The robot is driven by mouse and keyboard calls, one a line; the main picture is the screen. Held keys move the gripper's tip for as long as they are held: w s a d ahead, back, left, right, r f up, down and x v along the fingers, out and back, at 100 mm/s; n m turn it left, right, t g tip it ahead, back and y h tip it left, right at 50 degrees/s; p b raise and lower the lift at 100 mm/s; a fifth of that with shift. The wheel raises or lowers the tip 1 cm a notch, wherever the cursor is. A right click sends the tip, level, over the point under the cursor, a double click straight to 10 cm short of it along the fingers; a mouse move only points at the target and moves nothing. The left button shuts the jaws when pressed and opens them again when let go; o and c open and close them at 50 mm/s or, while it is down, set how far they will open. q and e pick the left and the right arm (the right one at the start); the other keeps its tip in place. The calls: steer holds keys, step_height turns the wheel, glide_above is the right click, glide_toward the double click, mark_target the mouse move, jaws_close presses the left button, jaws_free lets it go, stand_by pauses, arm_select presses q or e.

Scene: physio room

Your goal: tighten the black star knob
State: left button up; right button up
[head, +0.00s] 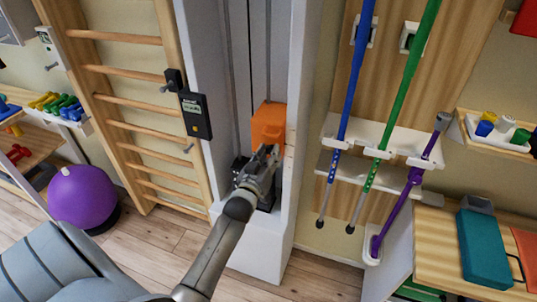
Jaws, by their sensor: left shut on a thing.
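An orange block (268,124) sits on the rods inside a tall white column. My left gripper (263,158) reaches up from below to the lower front of this block. Its fingers are shut at the block's front face, on what I take to be the black star knob. The knob itself is hidden behind the fingers, so its shape and how it is turned cannot be seen. A dark stack (239,168) shows below the block, partly behind the gripper. My right gripper is not in view.
A black device box (195,115) hangs left of the column beside wooden wall bars (120,69). A purple ball (82,195) is on the floor at left.

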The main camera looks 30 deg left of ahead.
arm_select(q)
steer(key=m, duration=0.4)
steer(key=shift+m, duration=0.3)
steer(key=m+b, duration=0.2)
steer(key=m, duration=2.2)
steer(key=shift+r, duration=0.1)
steer(key=m+p, duration=0.1)
steer(key=m, duration=0.4)
steer(key=shift+m+p, duration=0.9)
steer(key=shift+m, duration=1.4)
